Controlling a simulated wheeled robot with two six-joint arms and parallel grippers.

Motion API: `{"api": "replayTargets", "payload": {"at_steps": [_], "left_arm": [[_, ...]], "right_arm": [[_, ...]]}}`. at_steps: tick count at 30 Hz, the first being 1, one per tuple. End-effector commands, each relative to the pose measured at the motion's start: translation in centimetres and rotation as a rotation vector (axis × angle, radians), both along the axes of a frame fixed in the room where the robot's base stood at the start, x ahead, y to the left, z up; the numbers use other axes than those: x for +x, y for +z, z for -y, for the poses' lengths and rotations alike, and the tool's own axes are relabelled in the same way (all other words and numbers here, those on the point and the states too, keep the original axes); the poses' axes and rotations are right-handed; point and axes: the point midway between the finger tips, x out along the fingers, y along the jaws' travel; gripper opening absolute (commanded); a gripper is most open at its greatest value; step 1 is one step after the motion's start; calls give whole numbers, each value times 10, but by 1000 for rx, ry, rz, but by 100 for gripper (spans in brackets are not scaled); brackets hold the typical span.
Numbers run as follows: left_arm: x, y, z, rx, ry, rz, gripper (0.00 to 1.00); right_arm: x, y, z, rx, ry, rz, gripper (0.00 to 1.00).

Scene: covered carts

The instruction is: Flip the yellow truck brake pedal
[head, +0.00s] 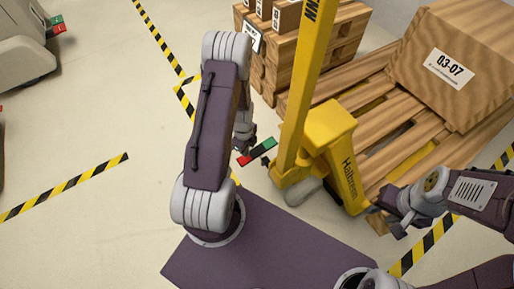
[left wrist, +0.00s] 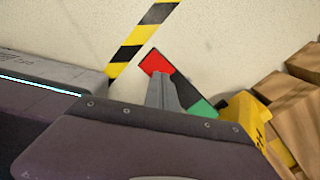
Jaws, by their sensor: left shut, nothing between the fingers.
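The yellow truck (head: 340,165) stands right of centre in the head view, with its tall handle rising. Its brake pedal (head: 257,152), red at the left end and green at the right, sticks out low on its left side. In the left wrist view the pedal (left wrist: 158,63) lies tilted, red end up, its middle partly hidden by a grey finger. My left gripper (head: 243,147) is shut and empty, close beside the pedal; I cannot tell if it touches. My right gripper (head: 388,216) appears open and empty, near the truck's right front.
A wooden pallet (head: 395,130) carries a large box (head: 455,65) behind the truck. Stacked pallets with small boxes (head: 285,15) stand farther back. A grey vehicle (head: 22,45) with another red and green pedal (head: 57,25) is at upper left.

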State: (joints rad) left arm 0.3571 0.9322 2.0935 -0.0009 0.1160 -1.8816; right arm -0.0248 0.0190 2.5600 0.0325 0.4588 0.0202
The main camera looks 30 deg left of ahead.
Motion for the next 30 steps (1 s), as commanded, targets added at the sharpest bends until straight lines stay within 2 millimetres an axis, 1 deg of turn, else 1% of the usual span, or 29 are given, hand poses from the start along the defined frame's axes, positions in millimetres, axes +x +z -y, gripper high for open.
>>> {"api": "replayTargets", "payload": {"at_steps": [1, 14, 30], "left_arm": [[0, 10, 0, 0, 0, 0, 0], [0, 49, 0, 0, 0, 0, 0], [0, 48, 0, 0, 0, 0, 0]], "right_arm": [[0, 11, 0, 0, 0, 0, 36], [0, 51, 0, 0, 0, 0, 36], [0, 50, 0, 0, 0, 0, 36]]}}
